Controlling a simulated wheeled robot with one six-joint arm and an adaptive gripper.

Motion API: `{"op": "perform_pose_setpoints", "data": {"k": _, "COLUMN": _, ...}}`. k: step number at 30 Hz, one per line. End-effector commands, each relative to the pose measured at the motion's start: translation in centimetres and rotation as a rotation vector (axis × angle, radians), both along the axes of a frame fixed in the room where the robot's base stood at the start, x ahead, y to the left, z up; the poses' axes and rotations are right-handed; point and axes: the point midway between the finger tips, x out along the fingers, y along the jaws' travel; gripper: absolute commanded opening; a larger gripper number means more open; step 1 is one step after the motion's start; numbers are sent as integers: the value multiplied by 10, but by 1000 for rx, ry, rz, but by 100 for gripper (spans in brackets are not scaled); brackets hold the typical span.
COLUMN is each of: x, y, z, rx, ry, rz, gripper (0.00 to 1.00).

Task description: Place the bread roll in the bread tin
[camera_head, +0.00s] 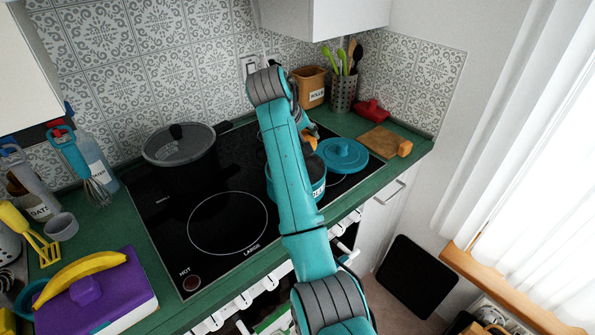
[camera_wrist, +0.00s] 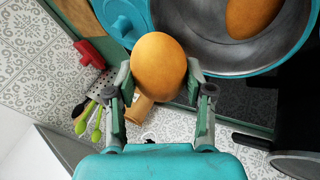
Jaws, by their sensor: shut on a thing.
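The bread roll (camera_wrist: 158,66), round and golden brown, is between the two fingers of my gripper (camera_wrist: 158,78) in the wrist view. My gripper is shut on it. The bread tin (camera_wrist: 281,62) is teal with a grey metal inside, and its open mouth is just beyond the held roll. A second roll (camera_wrist: 252,14) lies inside the tin. In the head view the tin (camera_head: 318,190) stands on the black cooktop, partly hidden behind my arm, which hides most of my gripper too. I cannot tell whether the held roll touches the tin.
The teal lid (camera_head: 343,154) lies right of the tin. Beyond it are a wooden board (camera_head: 380,140), a red object (camera_head: 372,110), a utensil holder (camera_head: 343,93) and a brown canister (camera_head: 309,85). A lidded dark pot (camera_head: 182,160) stands left on the cooktop (camera_head: 165,225).

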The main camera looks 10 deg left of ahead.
Motion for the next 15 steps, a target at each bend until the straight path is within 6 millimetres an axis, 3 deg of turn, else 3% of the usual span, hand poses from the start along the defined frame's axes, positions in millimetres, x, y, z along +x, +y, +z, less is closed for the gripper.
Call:
{"op": "perform_pose_setpoints", "data": {"k": 6, "x": -1, "y": 0, "z": -39, "rx": -2, "ry": 4, "rz": 1, "gripper": 17}}
{"op": "perform_pose_setpoints", "data": {"k": 15, "x": -1, "y": 1, "z": -70, "rx": -2, "ry": 3, "rz": 1, "gripper": 17}}
